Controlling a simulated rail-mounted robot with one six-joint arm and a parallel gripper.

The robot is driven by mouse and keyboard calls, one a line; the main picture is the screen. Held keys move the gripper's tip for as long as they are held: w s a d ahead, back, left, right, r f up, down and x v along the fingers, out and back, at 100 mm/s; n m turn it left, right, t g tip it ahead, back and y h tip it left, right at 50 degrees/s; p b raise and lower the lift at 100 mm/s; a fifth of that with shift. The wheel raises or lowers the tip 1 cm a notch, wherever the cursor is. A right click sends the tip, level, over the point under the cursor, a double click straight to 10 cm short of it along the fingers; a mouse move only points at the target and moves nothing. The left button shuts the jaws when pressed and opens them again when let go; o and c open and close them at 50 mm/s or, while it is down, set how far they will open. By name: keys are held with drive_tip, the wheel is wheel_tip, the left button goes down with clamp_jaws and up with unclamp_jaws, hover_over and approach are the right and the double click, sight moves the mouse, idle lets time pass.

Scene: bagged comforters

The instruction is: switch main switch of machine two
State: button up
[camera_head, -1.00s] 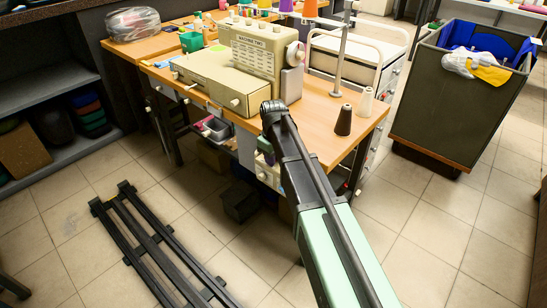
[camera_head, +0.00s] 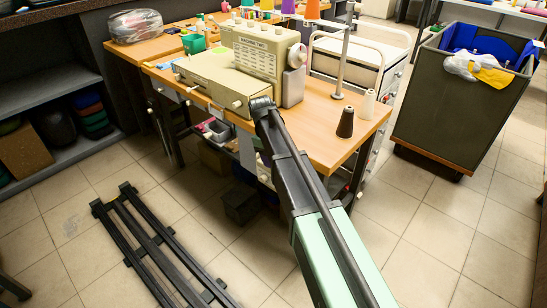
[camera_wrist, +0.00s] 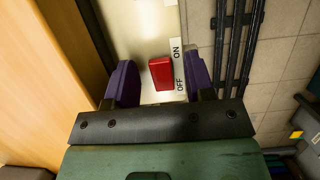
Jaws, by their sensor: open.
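The beige sewing machine labelled machine two (camera_head: 262,50) stands on the wooden table (camera_head: 325,140). In the wrist view a red switch (camera_wrist: 161,73) sits on a pale panel (camera_wrist: 142,30) with ON and OFF printed beside it. I cannot tell which position the switch is in. My gripper (camera_wrist: 160,80) is open, with one purple finger on each side of the red switch. Contact with the switch cannot be made out. In the head view my arm reaches to the table's front edge, and the gripper and switch are hidden there.
A black cone (camera_head: 345,122) and a white cone (camera_head: 369,103) stand on the table's right side. A grey bin with cloths (camera_head: 455,110) stands at right. A black slatted frame (camera_head: 150,240) lies on the floor. A wooden surface (camera_wrist: 45,70) is close at left in the wrist view.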

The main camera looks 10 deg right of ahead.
drive_tip(key=p+v, duration=1)
drive_tip(key=shift+r, duration=0.35)
drive_tip(key=s+r+m+t+y+p, duration=0.1)
drive_tip(key=s+r+m+p, duration=0.2)
drive_tip(key=s, duration=0.9)
drive_tip(key=s+d+r+m+t+y+p, duration=0.1)
drive_tip(key=s+r+m+p, duration=0.3)
drive_tip(key=s, duration=0.9)
wheel_tip(320, 180, up, 2)
drive_tip(key=p, duration=0.3)
drive_tip(key=shift+d+r+t, duration=0.2)
drive_tip(key=shift+d+t, duration=0.1)
drive_tip(key=shift+t, duration=0.1)
